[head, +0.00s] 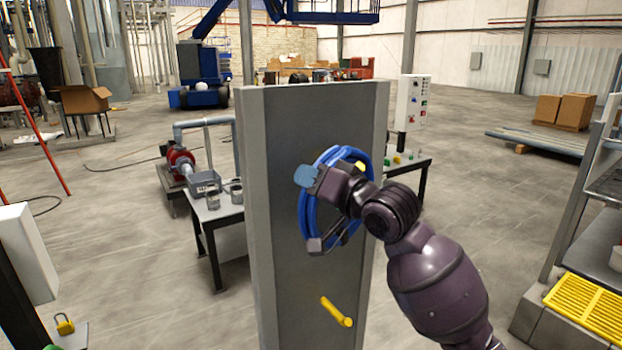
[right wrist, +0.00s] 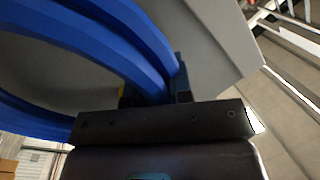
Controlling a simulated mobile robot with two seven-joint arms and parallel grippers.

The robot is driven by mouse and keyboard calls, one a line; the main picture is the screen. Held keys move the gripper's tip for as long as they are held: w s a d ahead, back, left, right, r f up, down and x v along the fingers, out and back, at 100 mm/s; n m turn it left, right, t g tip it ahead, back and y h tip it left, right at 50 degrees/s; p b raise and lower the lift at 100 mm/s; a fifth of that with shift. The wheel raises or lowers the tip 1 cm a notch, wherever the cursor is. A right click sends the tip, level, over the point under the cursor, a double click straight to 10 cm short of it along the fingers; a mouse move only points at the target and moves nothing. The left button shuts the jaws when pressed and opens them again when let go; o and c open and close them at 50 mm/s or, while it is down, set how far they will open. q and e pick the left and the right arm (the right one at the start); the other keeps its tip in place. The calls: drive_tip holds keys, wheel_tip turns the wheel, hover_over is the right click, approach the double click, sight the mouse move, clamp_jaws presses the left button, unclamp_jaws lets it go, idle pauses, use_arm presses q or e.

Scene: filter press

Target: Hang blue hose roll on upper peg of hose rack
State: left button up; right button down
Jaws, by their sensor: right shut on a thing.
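The blue hose roll (head: 308,222) hangs upright in front of the grey hose rack panel (head: 330,110). A small yellow bit of the upper peg (head: 361,166) shows by the roll's upper right inside edge. My wrist hides most of the roll's middle, so I cannot tell whether the roll is around the peg. The yellow lower peg (head: 337,312) sticks out bare below. My left gripper is not in view.
A shelf frame with a yellow grating (head: 585,305) is at the right edge. The floor between is clear.

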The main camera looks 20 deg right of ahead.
drive_tip(key=shift+r, duration=0.1)
drive_tip(key=c, duration=0.9)
unclamp_jaws()
drive_tip(key=shift+c, duration=0.2)
drive_tip(key=b+v, duration=0.1)
drive_tip(key=v, duration=1)
drive_tip(key=shift+b, duration=0.4)
drive_tip(key=d+f+g+h, duration=0.25)
drive_tip(key=f+h, duration=0.25)
drive_tip(key=f, duration=2)
drive_tip(key=s+a+f+n+g+h, duration=0.1)
drive_tip(key=s+f+n, duration=0.1)
drive_tip(key=s+f, duration=0.6)
drive_tip(key=s+a+f+n+g+h+b, duration=0.1)
drive_tip(key=s+f, duration=0.7)
drive_tip(key=f, duration=0.8)
drive_tip(key=shift+a+f+n+g, duration=0.15)
drive_tip(key=shift+a+n+g, duration=0.3)
drive_tip(key=shift+a, duration=0.25)
